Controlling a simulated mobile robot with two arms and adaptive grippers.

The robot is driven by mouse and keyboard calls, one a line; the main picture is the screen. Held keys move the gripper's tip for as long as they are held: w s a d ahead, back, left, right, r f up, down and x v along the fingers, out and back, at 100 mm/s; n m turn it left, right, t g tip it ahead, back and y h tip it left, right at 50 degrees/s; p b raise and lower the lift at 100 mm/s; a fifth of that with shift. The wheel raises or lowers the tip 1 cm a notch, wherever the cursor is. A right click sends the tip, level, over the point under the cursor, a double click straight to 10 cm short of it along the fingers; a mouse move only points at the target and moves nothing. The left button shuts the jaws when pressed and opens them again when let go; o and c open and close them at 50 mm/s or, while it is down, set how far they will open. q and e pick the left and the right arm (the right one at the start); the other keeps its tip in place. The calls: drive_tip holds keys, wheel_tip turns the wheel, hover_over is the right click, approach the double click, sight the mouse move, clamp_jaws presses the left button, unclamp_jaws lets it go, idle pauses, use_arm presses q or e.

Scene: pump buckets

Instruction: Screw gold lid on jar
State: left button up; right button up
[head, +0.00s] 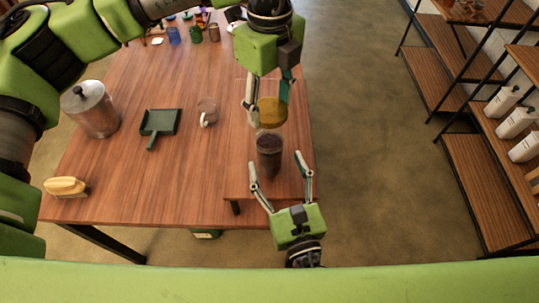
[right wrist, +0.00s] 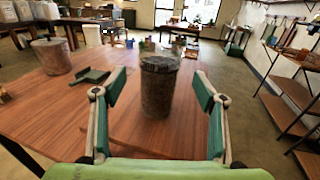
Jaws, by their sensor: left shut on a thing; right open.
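The gold lid (head: 271,113) is a round yellow disc in the head view. My left gripper (head: 268,98) is shut on it and holds it level, beyond the jar in the picture. The jar (head: 269,156) is a dark, upright cylinder on the table's right part; its contents look dark. It also shows in the right wrist view (right wrist: 158,92), in the middle. My right gripper (head: 277,165) is open and empty, its fingers pointing at the jar from the near side. In the right wrist view the fingers stand left and right of the jar, apart from it.
The wooden table (head: 185,185) also bears a metal canister (head: 91,110), a green dustpan (head: 159,124), a glass mug (head: 207,112) and a yellow brush (head: 66,186). Several small items stand at the far end. Shelves (head: 483,180) stand at the right, beyond open floor.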

sight(273, 155)
drive_tip(key=x, duration=0.6)
drive_tip(key=shift+w, duration=0.25)
drive_tip(key=shift+a, duration=0.1)
drive_tip(key=c, duration=1.7)
use_arm(q)
drive_tip(key=shift+f, duration=2.5)
drive_tip(key=shift+f, duration=0.9)
drive_tip(key=shift+f, duration=0.5)
